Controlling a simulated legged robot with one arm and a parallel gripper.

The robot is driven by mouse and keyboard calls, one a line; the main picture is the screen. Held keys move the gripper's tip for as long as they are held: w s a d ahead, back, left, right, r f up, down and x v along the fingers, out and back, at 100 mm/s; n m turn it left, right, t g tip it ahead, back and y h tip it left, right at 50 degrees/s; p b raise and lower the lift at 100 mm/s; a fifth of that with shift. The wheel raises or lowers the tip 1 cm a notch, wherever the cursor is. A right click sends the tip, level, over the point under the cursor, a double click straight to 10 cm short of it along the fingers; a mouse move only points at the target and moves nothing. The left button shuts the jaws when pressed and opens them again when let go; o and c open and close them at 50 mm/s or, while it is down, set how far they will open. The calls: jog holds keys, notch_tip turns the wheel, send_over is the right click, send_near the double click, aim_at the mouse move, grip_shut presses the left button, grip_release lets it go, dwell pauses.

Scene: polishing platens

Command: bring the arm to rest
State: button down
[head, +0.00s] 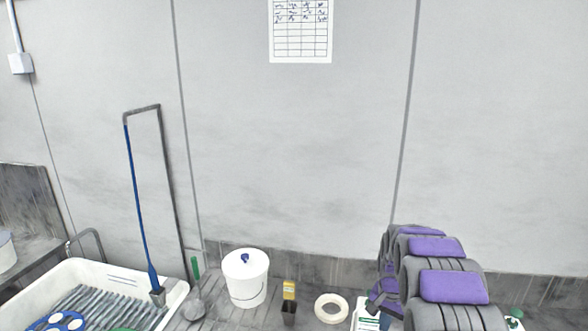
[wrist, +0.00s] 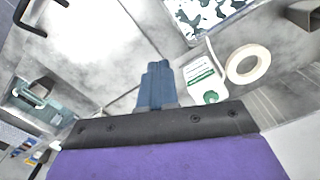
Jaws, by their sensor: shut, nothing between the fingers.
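My arm shows at the right of the head view as grey links with purple pads, bent and bunched close together. My gripper shows in the wrist view (wrist: 157,72) as blue-grey fingers pressed together, with nothing between them. In the head view the gripper is mostly hidden by my own arm links. In the wrist view a white bottle with a green label (wrist: 203,77) and a pale ring (wrist: 235,72) appear to the right of the fingers, apart from them.
In the head view a white tray (head: 172,294) with a ribbed inside lies at lower left. A white lidded bucket (head: 245,290), a small yellow-and-dark item (head: 289,302) and the pale ring stand along the worktop.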

jog(key=s+a+r+n+b, duration=0.2)
jog(key=s+a+r, duration=0.2)
jog(key=s, duration=0.6)
jog(key=s+a+r+n+b, duration=0.2)
jog(key=s+a+r, duration=0.15)
jog(key=s, duration=0.65)
jog(key=s+a+f+n+g+b, duration=0.1)
jog(key=s+a+n+b, duration=0.1)
jog(key=s, duration=2)
jog(key=shift+a+f+n+g, duration=0.2)
jog(key=shift+a+n+g, duration=0.1)
jog(key=shift+a+n, duration=0.4)
